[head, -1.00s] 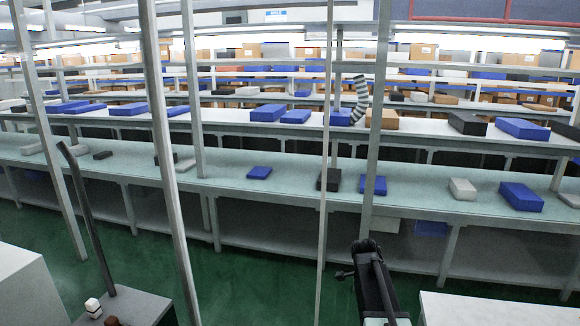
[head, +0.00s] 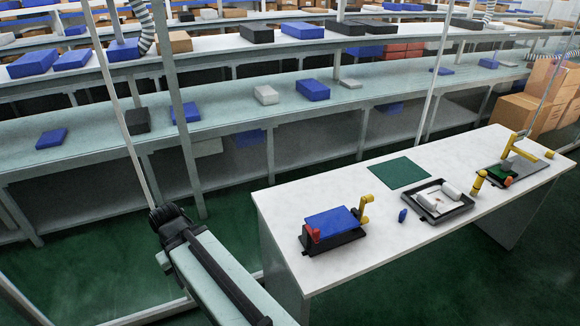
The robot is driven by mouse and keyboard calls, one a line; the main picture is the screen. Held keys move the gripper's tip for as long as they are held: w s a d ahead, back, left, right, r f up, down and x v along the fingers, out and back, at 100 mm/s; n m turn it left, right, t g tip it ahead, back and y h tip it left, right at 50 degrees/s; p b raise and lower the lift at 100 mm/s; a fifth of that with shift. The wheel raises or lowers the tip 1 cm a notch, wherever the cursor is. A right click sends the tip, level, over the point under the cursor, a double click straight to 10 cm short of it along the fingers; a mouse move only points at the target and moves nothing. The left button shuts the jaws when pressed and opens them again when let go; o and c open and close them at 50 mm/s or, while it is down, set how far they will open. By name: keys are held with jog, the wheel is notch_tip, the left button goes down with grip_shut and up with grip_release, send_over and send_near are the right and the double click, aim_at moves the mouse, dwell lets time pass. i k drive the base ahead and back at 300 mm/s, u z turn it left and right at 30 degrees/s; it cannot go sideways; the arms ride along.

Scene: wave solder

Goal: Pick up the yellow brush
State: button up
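Several yellow things stand on the white table (head: 330,190), and I cannot tell for sure which is the brush. A short yellow upright piece (head: 479,181) stands just right of a dark tray (head: 462,208). A yellow angled piece (head: 518,146) stands on a grey plate at the far right. A yellow clamp-like piece (head: 364,208) is at the right of a black fixture with a blue top (head: 332,222). The dark end of my arm, with my gripper (head: 168,214), is left of the table, well apart from all of these. Its fingers are not clear.
A small blue item (head: 402,215) and a green mat (head: 400,173) lie on the table. The tray holds white rolls. Long benches (head: 230,120) with blue boxes run behind. Cardboard boxes (head: 550,90) are stacked at the right. Thin posts (head: 170,80) cross the left. Green floor is open in front.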

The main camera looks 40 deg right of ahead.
aim_at(480, 178)
jog(key=u, duration=1.85)
jog(key=k, duration=2.9)
jog(key=z, duration=1.95)
